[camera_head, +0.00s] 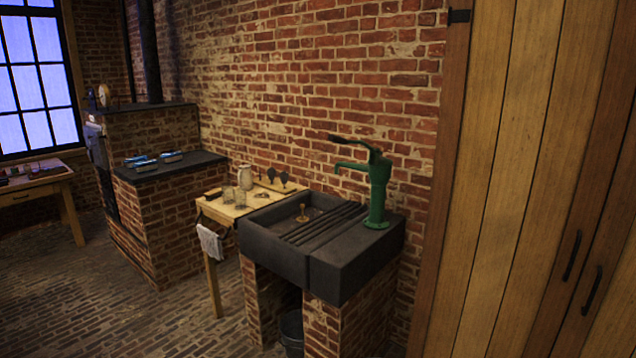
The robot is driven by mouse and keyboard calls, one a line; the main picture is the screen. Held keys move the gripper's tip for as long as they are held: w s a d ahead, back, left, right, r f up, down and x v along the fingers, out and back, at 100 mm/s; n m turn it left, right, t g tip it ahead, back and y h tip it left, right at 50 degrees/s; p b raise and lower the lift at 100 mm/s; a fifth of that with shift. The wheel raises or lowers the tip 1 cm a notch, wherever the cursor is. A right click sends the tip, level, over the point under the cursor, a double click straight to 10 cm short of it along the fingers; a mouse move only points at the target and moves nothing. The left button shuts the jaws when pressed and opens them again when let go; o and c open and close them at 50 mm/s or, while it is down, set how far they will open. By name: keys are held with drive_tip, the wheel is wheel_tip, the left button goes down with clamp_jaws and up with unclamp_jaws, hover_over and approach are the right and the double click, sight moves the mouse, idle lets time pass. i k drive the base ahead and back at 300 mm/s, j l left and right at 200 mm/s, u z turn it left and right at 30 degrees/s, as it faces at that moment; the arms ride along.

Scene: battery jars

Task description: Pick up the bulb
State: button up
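I cannot make out a bulb for certain. A small wooden table (232,212) stands left of the dark sink. On it are clear glass jars (245,178), a pale jug (245,175) and a wooden rack (272,186) with small dark upright items (283,179), too small to identify. My gripper is not in view, and neither is my arm.
The dark sink (335,268) on brick piers bears a green hand pump (377,190). A bucket (292,330) stands below. A brick counter (165,172) holds blue-topped items (140,161). A cloth (210,242) hangs from the table. Wooden doors close the right side. The left foreground floor is clear.

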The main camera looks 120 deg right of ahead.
sight(284, 175)
drive_tip(key=z, duration=4)
drive_tip(key=i+j+z, duration=0.4)
drive_tip(key=i+j+u, duration=0.65)
drive_tip(key=i+u, duration=0.75)
drive_tip(key=i, duration=0.15)
drive_tip(key=i+u, duration=0.3)
drive_tip(key=i, duration=1.15)
